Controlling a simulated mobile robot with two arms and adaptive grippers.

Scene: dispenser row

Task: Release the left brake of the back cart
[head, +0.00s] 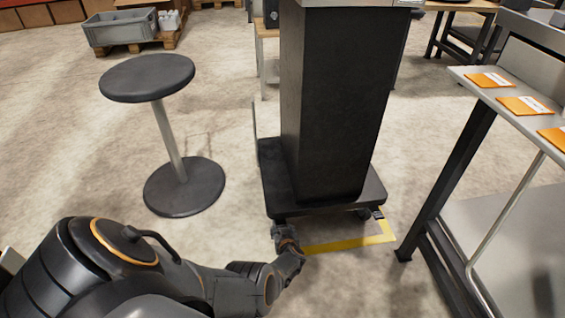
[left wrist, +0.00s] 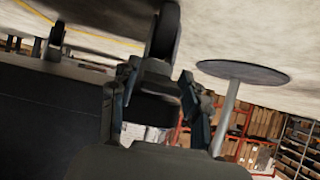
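The back cart is a tall dark column (head: 335,100) on a flat dark base (head: 275,180) with casters. In the head view my left gripper (head: 286,238) is low at the base's front left corner, covering most of that caster. The left wrist view is upside down, with the floor at the top. There the left caster wheel (left wrist: 164,30) stands just beyond my left gripper (left wrist: 157,82). Its fingers are apart, on either side of a dark part below the wheel, probably the brake pedal (left wrist: 152,105). Contact cannot be told. The right brake pedal (head: 377,213) shows. My right gripper is out of view.
A round stool (head: 148,78) stands left of the cart. A table with orange cards (head: 525,105) stands at the right. Yellow floor tape (head: 345,244) runs in front of the cart. A grey crate (head: 120,28) is at the back left. Floor between stool and cart is clear.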

